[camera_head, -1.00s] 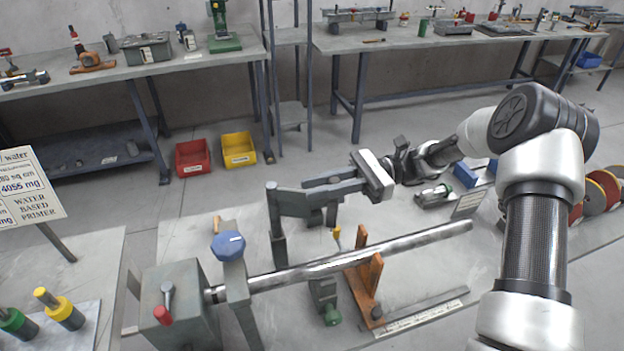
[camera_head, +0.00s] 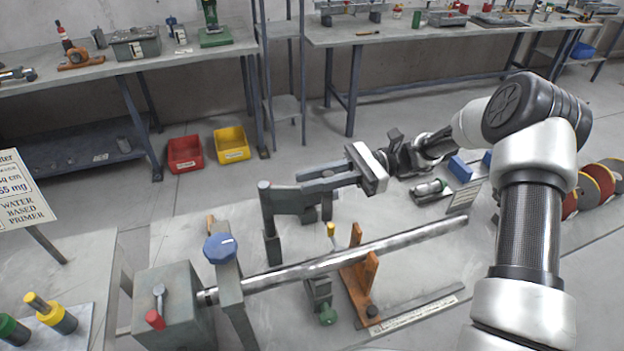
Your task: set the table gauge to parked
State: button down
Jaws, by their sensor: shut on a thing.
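A grey swing arm on an upright post (camera_head: 268,222) stands at the back of the bench, behind the long steel bar. It appears to be the table gauge, though I see no label on it. My gripper (camera_head: 322,182) comes in from the right, and its fingers are shut on the grey arm near its free end. The fingers hide part of that end, so the exact contact is unclear. The steel bar (camera_head: 400,243) runs from the grey head block (camera_head: 178,300) at left across an orange V-shaped rest (camera_head: 362,275).
A blue knob (camera_head: 220,248) tops a post left of the swing arm. A red-tipped lever (camera_head: 156,318) sits on the head block. Blue blocks (camera_head: 460,168) and grinding discs (camera_head: 594,185) lie at right. Red (camera_head: 185,154) and yellow (camera_head: 231,145) bins stand on the floor behind.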

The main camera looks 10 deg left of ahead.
jog(key=shift+w+d, duration=0.2)
jog(key=shift+d, duration=0.2)
jog(key=c, duration=1.7)
grip_release()
jog(key=shift+d, duration=0.1)
jog(key=shift+c, duration=0.2)
jog(key=shift+o, duration=0.8)
jog(key=shift+d, duration=0.2)
jog(key=b+v, duration=0.2)
jog(key=v, duration=1.5)
jog(key=shift+s+r, duration=0.1)
jog(key=shift+c, duration=0.4)
